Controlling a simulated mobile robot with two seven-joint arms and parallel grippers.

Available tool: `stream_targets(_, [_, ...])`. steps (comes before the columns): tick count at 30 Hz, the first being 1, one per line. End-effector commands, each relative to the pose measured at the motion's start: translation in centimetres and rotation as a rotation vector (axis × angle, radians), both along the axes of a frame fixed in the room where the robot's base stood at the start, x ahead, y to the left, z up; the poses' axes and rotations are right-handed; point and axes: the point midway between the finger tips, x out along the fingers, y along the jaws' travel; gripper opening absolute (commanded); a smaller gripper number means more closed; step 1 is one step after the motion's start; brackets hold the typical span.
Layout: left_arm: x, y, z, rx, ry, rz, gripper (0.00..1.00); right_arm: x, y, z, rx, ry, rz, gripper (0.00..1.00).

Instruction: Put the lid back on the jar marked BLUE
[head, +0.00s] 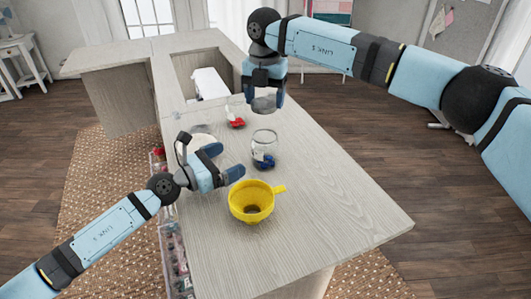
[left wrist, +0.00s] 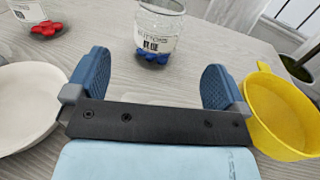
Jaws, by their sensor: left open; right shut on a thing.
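A clear glass jar (head: 264,146) with blue pieces at its bottom stands upright and open on the cabinet top. In the left wrist view the jar (left wrist: 160,25) stands beyond my left fingers, with a label too small to read surely. My right gripper (head: 264,94) is shut on a grey round lid (head: 264,104), held in the air above and behind the jar, apart from it. My left gripper (head: 225,162) is open and empty, low over the top, left of the jar. Its two fingers (left wrist: 158,88) point toward the jar without touching it.
A yellow funnel-like bowl (head: 245,208) stands in front of the jar. A white bowl (head: 201,129) is behind my left gripper. A clear container with red pieces (head: 236,122) stands further back. The cabinet top (head: 325,200) is clear at the right.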

Motion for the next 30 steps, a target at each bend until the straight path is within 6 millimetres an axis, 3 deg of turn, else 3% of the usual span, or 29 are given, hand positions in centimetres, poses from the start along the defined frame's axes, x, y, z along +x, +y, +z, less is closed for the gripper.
stream_targets(8, [1.5,-2.0,0.1,-0.003,-0.001,0.000,1.00,0.0,0.0,0.0,0.000,0.000,0.001,0.47])
stream_targets(21, [6.1,-8.2,0.0,-0.004,0.002,0.001,1.00,0.0,0.0,0.0,0.000,0.000,0.001,0.47])
stream_targets(30, [7.2,-9.6,0.0,-0.003,0.002,0.000,1.00,0.0,0.0,0.0,0.000,0.000,0.001,0.47])
